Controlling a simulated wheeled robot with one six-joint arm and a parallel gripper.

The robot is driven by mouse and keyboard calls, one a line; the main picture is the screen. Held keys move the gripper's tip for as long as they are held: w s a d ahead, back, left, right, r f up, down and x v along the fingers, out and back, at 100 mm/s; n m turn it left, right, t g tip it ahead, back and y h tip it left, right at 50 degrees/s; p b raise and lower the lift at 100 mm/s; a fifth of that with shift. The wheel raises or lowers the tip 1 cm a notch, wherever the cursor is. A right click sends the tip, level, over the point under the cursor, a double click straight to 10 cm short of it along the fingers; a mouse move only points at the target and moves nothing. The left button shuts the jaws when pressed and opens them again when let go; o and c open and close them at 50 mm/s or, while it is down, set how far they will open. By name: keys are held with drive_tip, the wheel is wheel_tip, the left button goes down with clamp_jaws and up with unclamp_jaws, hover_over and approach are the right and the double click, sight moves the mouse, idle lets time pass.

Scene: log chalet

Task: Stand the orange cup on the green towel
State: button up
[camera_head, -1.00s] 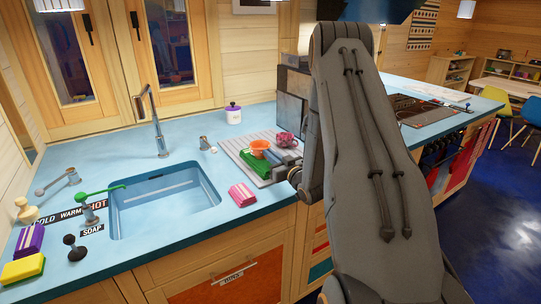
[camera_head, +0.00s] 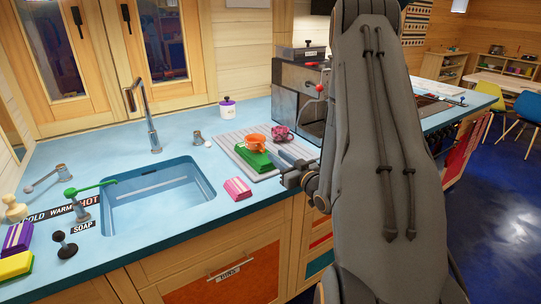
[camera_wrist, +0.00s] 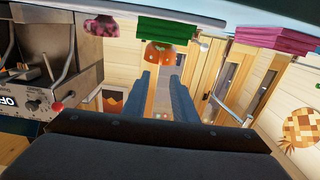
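The orange cup (camera_head: 255,141) looks upright on the green towel (camera_head: 251,158), a flat block on the ribbed grey mat (camera_head: 226,142) right of the sink. In the wrist view, which is upside down, the cup (camera_wrist: 160,53) shows against the towel (camera_wrist: 180,31), with dark marks on its side. My gripper (camera_head: 281,160) is just right of the towel in the head view. In the wrist view, the two blue-grey fingers (camera_wrist: 160,80) stand apart with nothing between them, and the cup is beyond their tips.
A dark pink cup (camera_head: 282,133) stands close by on the mat. The sink (camera_head: 165,195) is to the left, and a metal machine (camera_head: 298,95) stands behind my arm.

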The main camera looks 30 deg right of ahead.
drive_tip(key=s, duration=0.3)
drive_tip(key=a+g, duration=0.1)
drive_tip(key=w+a+g, duration=0.1)
drive_tip(key=a, duration=0.1)
drive_tip(key=w+a+f+g, duration=0.1)
drive_tip(key=shift+w+a+n+g+h, duration=0.2)
drive_tip(key=shift+a+n+g+h, duration=0.1)
drive_tip(key=shift+g, duration=0.1)
drive_tip(key=s+a+g, duration=0.1)
drive_tip(key=a, duration=0.1)
drive_tip(key=s+a+g, duration=0.1)
drive_tip(key=a+g, duration=0.1)
drive_tip(key=s+a+g, duration=0.1)
drive_tip(key=a, duration=0.1)
drive_tip(key=shift+s+f+g+h, duration=0.2)
drive_tip(key=shift+f+g+h, duration=0.1)
drive_tip(key=shift+h, duration=0.1)
drive_tip(key=s+a+r+g, duration=0.1)
drive_tip(key=s+a+g, duration=0.3)
drive_tip(key=s+a, duration=0.3)
drive_tip(key=s+a+r+m+g, duration=0.1)
drive_tip(key=s+a+g, duration=0.3)
drive_tip(key=s+a, duration=0.3)
drive_tip(key=s, duration=0.5)
drive_tip(key=shift+s+a+r+y, duration=0.15)
drive_tip(key=shift+r+y, duration=0.05)
drive_tip(key=shift+y, duration=0.2)
drive_tip(key=shift+b, duration=0.3)
drive_tip(key=shift+f+b, duration=0.65)
drive_tip(key=shift+f, duration=0.1)
